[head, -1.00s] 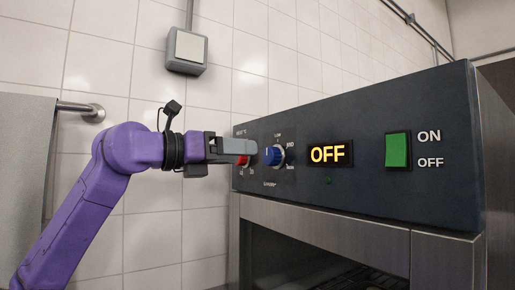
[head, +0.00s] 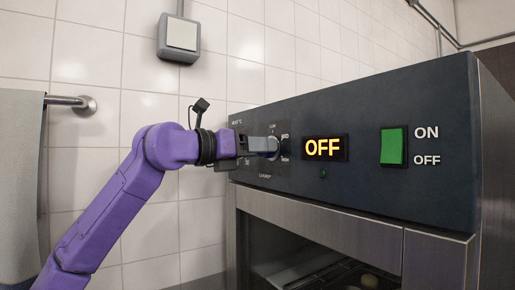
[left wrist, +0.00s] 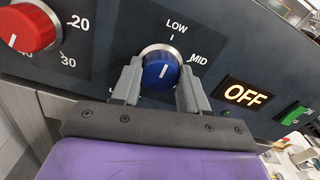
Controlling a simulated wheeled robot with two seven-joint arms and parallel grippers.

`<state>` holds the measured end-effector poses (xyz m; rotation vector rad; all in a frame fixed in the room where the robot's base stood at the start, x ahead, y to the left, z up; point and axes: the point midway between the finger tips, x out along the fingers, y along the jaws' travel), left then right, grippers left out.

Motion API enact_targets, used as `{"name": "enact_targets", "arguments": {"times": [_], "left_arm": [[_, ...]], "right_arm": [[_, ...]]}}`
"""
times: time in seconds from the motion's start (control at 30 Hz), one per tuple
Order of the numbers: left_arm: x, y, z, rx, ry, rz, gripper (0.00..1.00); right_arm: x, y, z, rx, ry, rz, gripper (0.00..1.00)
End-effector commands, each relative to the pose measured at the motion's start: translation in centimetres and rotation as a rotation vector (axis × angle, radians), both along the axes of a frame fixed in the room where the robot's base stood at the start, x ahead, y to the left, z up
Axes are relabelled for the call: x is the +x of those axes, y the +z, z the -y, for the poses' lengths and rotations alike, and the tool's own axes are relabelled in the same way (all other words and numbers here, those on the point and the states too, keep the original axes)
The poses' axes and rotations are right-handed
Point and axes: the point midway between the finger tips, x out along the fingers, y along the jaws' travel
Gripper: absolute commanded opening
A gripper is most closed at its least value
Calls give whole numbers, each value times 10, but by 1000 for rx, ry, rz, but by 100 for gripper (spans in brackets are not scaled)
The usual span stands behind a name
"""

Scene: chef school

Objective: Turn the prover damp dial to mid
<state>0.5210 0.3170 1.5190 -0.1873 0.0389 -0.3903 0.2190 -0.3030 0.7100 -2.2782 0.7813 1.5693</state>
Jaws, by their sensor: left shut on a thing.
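The blue damp dial (left wrist: 158,72) sits on the dark prover panel between the fingers of my left gripper (left wrist: 155,86) in the left wrist view. The fingers are shut on its two sides. In the head view my left gripper (head: 268,144) reaches the panel from the left and hides most of the dial. My right gripper is in neither view.
A red dial (left wrist: 28,28) is left of the blue one, close to my left finger. The lit OFF display (head: 324,148) and green switch (head: 393,147) are to the right. A wall box (head: 179,37) and towel rail (head: 72,101) are on the tiled wall.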

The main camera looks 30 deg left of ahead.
Motion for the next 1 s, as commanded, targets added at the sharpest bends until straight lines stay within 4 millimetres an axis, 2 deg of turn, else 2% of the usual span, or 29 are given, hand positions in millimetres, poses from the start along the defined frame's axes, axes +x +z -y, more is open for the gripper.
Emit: {"name": "enact_targets", "arguments": {"times": [0.37,1.0], "left_arm": [[0,0,1,154,1,67,13],[-1,1,2,693,-1,287,13]], "right_arm": [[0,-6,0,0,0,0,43],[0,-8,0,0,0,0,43]]}}
